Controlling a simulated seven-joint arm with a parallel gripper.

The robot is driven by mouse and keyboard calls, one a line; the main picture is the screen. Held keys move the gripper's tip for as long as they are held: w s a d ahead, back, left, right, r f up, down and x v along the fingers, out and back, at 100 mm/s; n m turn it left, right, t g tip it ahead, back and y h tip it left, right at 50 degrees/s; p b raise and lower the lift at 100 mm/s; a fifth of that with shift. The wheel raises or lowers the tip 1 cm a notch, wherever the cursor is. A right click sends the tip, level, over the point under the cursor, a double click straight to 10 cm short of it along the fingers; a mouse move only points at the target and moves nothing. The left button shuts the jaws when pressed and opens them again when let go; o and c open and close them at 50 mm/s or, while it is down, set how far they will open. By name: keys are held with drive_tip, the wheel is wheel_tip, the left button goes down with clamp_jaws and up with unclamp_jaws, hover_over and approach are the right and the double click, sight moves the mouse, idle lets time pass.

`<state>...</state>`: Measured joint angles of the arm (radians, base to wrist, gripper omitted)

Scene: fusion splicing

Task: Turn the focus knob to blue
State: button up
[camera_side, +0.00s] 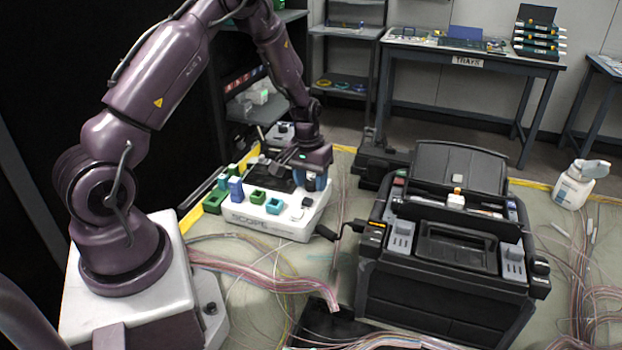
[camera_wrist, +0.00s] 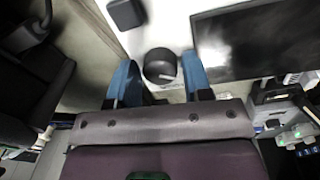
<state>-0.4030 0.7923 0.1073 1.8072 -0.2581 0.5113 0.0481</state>
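The black round focus knob (camera_wrist: 161,66) stands on the white top of the scope in the wrist view. My gripper (camera_wrist: 160,78) has its two blue fingers on either side of the knob, apart from each other, with narrow gaps seeming to show beside it; I cannot tell whether either finger touches. In the side view, my gripper (camera_side: 316,183) points down at the right rear of the white scope box (camera_side: 262,222), labelled SCOPE, and hides the knob there. No blue mark for the knob can be made out.
A dark screen (camera_wrist: 260,42) lies close right of the fingers and a black block (camera_wrist: 125,13) ahead left in the wrist view. Green, blue and teal blocks and holders (camera_side: 236,190) cover the scope's left side. A large black splicer (camera_side: 450,255) stands to the right.

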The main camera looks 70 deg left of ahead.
sight(306, 182)
wheel_tip(306, 182, up, 13)
drive_tip(key=shift+s+a, duration=0.15)
drive_tip(key=shift+s, duration=0.25)
drive_tip(key=s+d+r+m+t, duration=0.4)
drive_tip(key=s+d+r+m, duration=0.3)
drive_tip(key=s+d+r, duration=0.8)
drive_tip(key=s+d, duration=0.2)
drive_tip(key=d, duration=0.2)
drive_tip(key=shift+t, duration=0.4)
